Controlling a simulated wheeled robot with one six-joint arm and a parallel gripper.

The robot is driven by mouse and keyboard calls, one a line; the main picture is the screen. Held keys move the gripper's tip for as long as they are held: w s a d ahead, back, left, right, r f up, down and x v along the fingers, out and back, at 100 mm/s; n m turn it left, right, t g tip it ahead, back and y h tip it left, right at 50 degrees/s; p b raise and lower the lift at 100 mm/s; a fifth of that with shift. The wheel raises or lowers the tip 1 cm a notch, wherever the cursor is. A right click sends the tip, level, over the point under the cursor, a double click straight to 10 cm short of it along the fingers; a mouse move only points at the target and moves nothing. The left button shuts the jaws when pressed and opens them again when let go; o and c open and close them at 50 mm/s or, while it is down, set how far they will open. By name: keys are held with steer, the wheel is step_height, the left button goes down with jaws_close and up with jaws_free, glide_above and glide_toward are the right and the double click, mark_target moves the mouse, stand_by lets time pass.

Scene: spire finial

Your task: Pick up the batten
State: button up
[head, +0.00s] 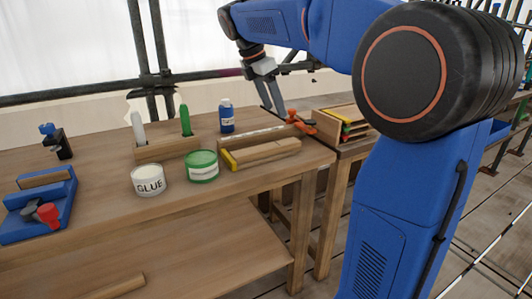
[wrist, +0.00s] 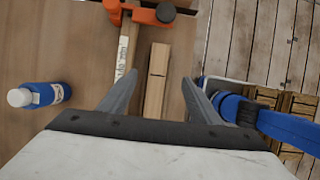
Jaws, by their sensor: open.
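A plain wooden batten (head: 270,150) lies near the right end of the workbench, with a yellow edge at its left end. In the wrist view the batten (wrist: 158,60) shows lengthwise between the fingers, with a line along it. My gripper (head: 275,108) is open above the back right of the bench, fingers pointing down. It also shows open in the wrist view (wrist: 159,78), one finger to each side of the batten, apparently above it. The batten's near end is hidden by my gripper body.
A pale marked strip (wrist: 123,55) lies beside the batten, with an orange clamp (head: 297,121) at its end. A blue bottle (head: 227,116), a green tin (head: 202,166), a glue pot (head: 149,180) and a wooden holder (head: 166,147) stand left. The bench's right edge is close.

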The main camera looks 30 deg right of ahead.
mark_target(287, 141)
steer(key=x, duration=1.3)
steer(key=shift+w+d+f, duration=0.1)
steer(key=shift+f, duration=0.1)
steer(key=shift+f, duration=0.2)
steer(key=c, duration=1.3)
